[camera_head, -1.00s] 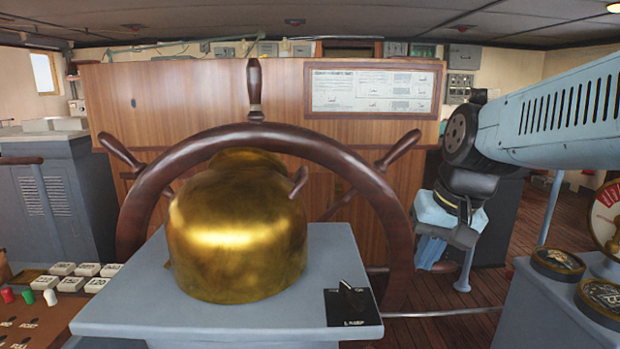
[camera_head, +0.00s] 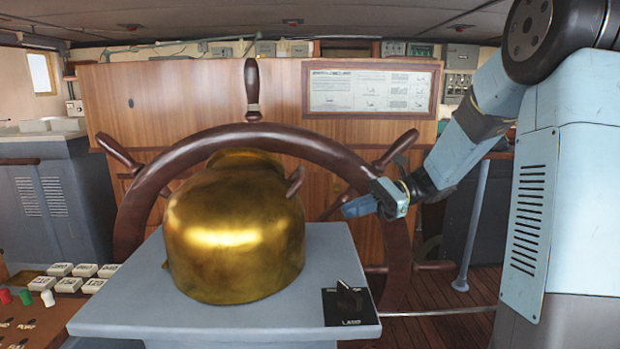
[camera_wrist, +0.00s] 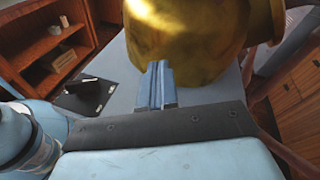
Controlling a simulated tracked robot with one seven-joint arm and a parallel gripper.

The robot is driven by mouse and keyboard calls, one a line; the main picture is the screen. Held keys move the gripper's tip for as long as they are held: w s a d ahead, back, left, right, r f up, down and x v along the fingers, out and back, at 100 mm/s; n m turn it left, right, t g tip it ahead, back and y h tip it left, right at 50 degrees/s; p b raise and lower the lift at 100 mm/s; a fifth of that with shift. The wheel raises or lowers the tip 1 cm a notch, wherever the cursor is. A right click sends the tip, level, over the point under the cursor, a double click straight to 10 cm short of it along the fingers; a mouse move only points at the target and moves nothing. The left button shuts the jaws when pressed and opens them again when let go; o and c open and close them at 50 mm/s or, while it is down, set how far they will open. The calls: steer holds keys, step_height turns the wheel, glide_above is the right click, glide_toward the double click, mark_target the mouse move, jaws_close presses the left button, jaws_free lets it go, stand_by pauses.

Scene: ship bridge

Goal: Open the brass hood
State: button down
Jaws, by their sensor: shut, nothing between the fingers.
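The brass hood (camera_head: 235,232) is a rounded golden dome sitting on a grey pedestal top (camera_head: 110,312), in front of the ship's wheel. It looks closed over whatever is beneath it. My gripper (camera_head: 350,207) is to the right of the hood in the head view, apart from it, pointing left with its fingers together and empty. In the wrist view the shut fingers (camera_wrist: 155,72) point towards the hood (camera_wrist: 185,35), which fills the top middle. Whether they touch it cannot be told from that view alone.
The dark wooden wheel (camera_head: 255,140) rises behind the hood, with spokes close to my gripper. A black lamp switch (camera_head: 350,302) is on the pedestal's right front corner. A button panel (camera_head: 50,300) is at the lower left. A wooden cabinet (camera_head: 200,100) stands behind.

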steer(key=w+d+m+t+y, duration=0.1)
steer(key=w+d+m+y, duration=0.25)
steer(key=w+y, duration=0.2)
steer(key=a+r, duration=0.6)
steer(key=a, duration=0.5)
steer(key=shift+s+a+n+h, duration=0.3)
steer(key=shift+n+h, duration=0.05)
steer(key=shift+h, duration=0.1)
